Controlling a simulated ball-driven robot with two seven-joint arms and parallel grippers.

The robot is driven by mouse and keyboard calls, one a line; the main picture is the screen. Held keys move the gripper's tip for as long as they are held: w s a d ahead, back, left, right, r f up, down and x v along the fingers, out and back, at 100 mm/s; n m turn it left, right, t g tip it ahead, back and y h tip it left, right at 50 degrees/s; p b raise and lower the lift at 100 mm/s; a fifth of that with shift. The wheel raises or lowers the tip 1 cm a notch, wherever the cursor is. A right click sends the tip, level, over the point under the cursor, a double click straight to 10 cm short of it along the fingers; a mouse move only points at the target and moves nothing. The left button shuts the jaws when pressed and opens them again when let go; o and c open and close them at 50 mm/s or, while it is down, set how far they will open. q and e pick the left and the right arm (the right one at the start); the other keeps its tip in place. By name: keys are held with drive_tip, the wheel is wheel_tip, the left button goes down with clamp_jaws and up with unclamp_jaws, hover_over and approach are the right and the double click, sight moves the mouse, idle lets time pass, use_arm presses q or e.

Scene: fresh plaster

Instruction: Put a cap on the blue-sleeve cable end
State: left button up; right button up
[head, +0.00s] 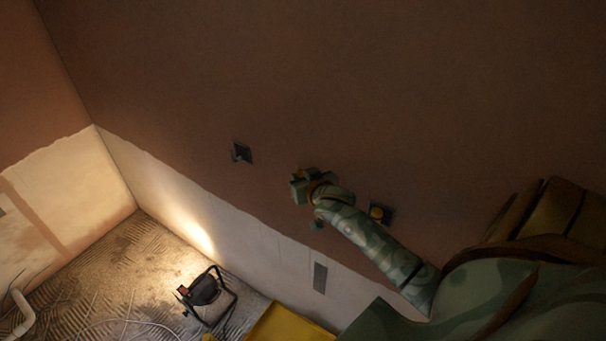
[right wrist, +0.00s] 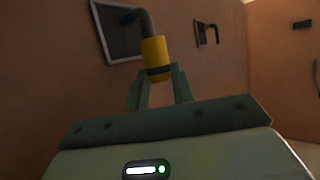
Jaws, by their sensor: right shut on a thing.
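My right gripper (head: 305,188) is up against the brown plaster wall in the head view. In the right wrist view its fingers (right wrist: 158,88) are shut on a yellow cap (right wrist: 155,54) with a dark band at its lower end. A grey bent cable (right wrist: 147,21) comes from a dark wall box (right wrist: 119,38) and meets the top of the cap. I cannot tell how far the cable end sits inside it. The gripper hides this box in the head view. My left gripper is not in view.
Another wall box (head: 241,153) with a cable stub is left of the gripper. A box with a yellow piece (head: 377,212) is to the right, beside my forearm. A work lamp (head: 205,290) stands on the floor near a yellow object (head: 285,324).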

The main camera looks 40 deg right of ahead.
drive_tip(key=shift+f, duration=0.45)
drive_tip(key=shift+f, duration=0.1)
drive_tip(key=o, duration=1)
drive_tip(key=v, duration=1.6)
drive_tip(key=shift+s+a, duration=0.1)
drive_tip(key=shift+s, duration=0.05)
